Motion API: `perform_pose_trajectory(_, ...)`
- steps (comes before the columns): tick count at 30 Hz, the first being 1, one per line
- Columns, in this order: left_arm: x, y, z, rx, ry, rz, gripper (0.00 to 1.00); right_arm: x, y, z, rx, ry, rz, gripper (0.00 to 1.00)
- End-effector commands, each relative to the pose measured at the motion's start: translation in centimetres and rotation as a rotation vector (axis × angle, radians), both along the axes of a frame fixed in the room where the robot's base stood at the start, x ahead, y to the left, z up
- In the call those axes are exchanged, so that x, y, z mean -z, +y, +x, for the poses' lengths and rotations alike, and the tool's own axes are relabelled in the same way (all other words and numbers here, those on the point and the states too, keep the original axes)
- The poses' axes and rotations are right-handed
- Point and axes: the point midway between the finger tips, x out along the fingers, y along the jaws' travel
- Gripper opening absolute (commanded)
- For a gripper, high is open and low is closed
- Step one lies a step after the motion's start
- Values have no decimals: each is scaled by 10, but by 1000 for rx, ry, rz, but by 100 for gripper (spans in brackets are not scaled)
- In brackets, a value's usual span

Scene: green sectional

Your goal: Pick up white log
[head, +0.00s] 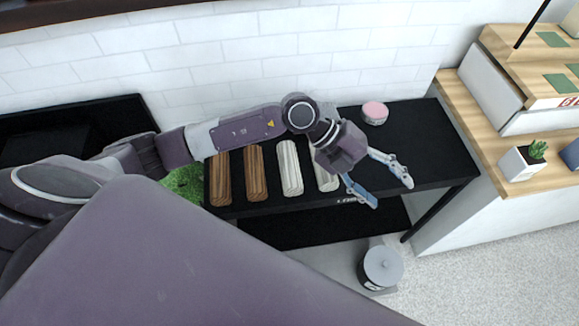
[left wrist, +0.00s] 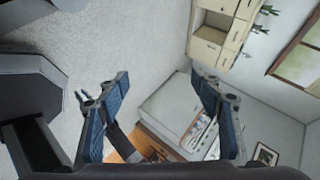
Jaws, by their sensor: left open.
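Two white logs lie side by side on the black table (head: 430,150) in the head view. One white log (head: 289,168) shows almost whole. The other white log (head: 326,180) is partly hidden behind my left gripper. My left gripper (head: 391,187) is open and empty, its blue-padded fingers spread to the right of the white logs and above the table's front part. In the left wrist view, the same gripper (left wrist: 160,115) has its fingers wide apart with no log between them. My right gripper does not show.
Two brown logs (head: 220,180) (head: 255,173) lie left of the white ones. A pink-topped tin (head: 375,113) stands at the table's back. A grey lidded canister (head: 381,267) is below in front. A wooden counter with a potted plant (head: 523,160) is at right. The table's right part is clear.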

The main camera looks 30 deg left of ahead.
Motion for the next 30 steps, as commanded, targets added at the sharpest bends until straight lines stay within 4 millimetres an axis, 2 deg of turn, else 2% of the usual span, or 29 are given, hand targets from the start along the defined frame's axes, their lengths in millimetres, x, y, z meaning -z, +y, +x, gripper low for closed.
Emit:
perform_pose_trajectory(1, 19, 27, 7, 4, 13, 124, 60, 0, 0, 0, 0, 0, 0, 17)
perform_pose_trajectory(3, 45, 69, 13, -3, 42, 300, 60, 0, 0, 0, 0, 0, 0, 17)
perform_pose_trajectory(6, 67, 133, 24, -41, 86, 528, 60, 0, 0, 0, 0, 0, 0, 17)
perform_pose_trajectory(9, 75, 189, 32, -92, 124, 710, 60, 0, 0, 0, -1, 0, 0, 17)
perform_pose_trajectory(13, 75, 238, 37, -152, 159, 864, 60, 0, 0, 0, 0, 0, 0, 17)
perform_pose_trajectory(15, 74, 252, 37, -170, 169, 908, 60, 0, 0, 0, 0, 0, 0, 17)
perform_pose_trajectory(18, 79, 261, 37, -182, 178, 935, 60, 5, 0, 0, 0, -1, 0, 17)
perform_pose_trajectory(30, 111, 259, 36, -180, 178, 935, 60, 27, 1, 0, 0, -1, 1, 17)
